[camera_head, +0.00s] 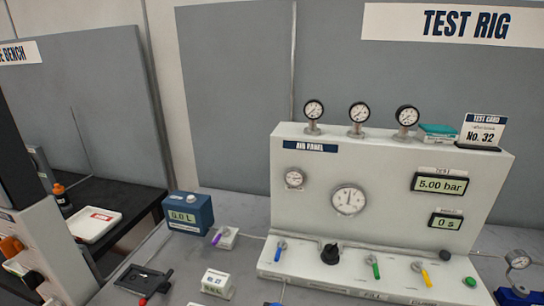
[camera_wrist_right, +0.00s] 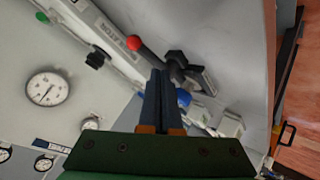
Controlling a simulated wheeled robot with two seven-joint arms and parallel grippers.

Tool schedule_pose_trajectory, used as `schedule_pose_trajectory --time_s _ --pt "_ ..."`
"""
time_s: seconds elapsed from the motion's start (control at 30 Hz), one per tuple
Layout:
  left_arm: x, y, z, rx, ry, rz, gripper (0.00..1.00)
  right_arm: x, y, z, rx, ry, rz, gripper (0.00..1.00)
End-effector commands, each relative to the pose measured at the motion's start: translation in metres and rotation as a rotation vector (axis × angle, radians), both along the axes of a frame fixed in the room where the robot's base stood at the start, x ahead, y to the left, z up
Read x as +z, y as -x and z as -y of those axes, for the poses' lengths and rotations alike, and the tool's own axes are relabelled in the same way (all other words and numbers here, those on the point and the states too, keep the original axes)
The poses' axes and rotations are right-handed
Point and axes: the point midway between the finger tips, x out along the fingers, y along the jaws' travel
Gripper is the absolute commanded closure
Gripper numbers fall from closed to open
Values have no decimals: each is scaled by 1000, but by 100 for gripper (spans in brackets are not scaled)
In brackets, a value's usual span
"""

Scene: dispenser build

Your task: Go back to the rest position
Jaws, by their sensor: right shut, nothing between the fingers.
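My right gripper (camera_wrist_right: 160,75) shows only in the right wrist view, with its two dark fingers together and nothing between them. Its fingertips point toward a dark lever with a red ball end (camera_wrist_right: 133,43) and a black fitting; I cannot tell how far apart they are. My left gripper is not in view. The head view shows neither gripper. It looks onto the white air panel (camera_head: 400,200), with three gauges on top, a large dial (camera_head: 349,199) and displays reading 5.00 bar and 0 s.
Coloured valves and a black knob (camera_head: 330,253) line the panel's front ledge. A blue box with a display (camera_head: 188,212), a purple-handled valve (camera_head: 225,238) and a black lever device (camera_head: 145,280) stand to its left. A white tray (camera_head: 94,224) lies on the dark bench.

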Motion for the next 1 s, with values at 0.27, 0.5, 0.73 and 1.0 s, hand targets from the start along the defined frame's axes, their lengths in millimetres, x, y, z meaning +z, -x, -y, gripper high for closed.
schedule_pose_trajectory --time_s 0.27,0.5,0.73,1.0 --pt "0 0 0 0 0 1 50 -38 101 50 -296 -205 -384 100" --pt "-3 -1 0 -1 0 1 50 -52 171 68 -466 -284 -620 100" --pt "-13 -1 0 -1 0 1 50 -128 165 66 -463 -270 -655 100" --pt "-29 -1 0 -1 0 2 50 -234 188 67 -461 -247 -712 100"
